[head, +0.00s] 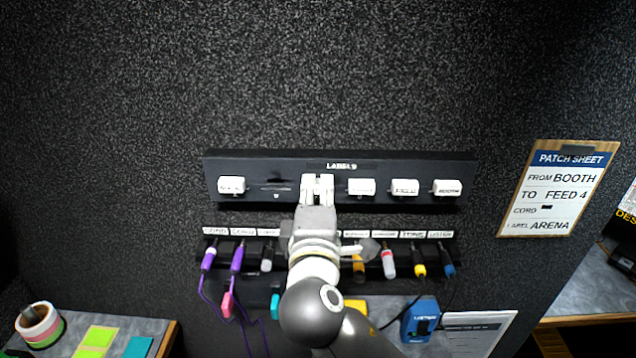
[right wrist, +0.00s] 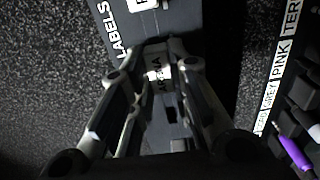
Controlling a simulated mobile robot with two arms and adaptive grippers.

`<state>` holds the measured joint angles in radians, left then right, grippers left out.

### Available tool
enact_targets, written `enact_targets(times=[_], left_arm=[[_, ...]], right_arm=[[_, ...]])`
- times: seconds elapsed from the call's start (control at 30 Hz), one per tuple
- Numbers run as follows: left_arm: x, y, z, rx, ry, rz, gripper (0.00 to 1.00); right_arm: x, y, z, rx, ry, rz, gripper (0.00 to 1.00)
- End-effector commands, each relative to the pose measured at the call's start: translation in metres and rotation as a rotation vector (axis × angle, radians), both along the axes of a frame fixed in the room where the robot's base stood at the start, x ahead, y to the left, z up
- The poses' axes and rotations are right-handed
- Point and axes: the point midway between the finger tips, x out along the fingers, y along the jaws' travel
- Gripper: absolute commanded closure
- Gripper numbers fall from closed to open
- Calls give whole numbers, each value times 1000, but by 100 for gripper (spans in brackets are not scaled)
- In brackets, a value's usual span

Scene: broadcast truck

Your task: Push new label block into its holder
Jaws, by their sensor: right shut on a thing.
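A white label block reading ARENA (right wrist: 158,75) is between the fingers of my right gripper (head: 317,182) in the right wrist view. The fingers are shut on its sides. In the head view the gripper is at the third place from the left on the dark LABELS rack (head: 400,160) and mostly covers the block. Whether the block touches the rack, I cannot tell. The rack's second place (head: 275,188) has no block. Other white blocks sit at the far left (head: 231,185) and to the right (head: 361,187). My left gripper is out of view.
Below the rack runs a labelled strip (head: 216,230) with several hanging cords, including purple plugs (head: 237,258); my right arm hides its middle. A patch sheet clipboard (head: 560,188) on the right wall reads LABEL ARENA. A blue device (head: 420,320) is at the lower right.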

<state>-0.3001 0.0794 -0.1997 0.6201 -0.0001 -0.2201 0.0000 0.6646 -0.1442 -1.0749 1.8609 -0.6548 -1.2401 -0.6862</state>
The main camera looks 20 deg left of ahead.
Motion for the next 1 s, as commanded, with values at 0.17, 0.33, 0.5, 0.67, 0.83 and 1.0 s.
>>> enact_targets(times=[0.17,0.33,0.5,0.67,0.83,1.0], left_arm=[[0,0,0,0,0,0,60],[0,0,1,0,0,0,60],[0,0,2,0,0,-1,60],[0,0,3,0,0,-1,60],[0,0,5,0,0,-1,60],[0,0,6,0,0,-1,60]], right_arm=[[0,0,0,0,0,0,100],[-3,-1,0,0,0,1,100],[-10,-2,-1,-2,2,1,100],[-16,-4,-1,-2,2,1,100],[-22,-6,0,-1,1,0,100],[-29,-8,0,0,1,0,100]])
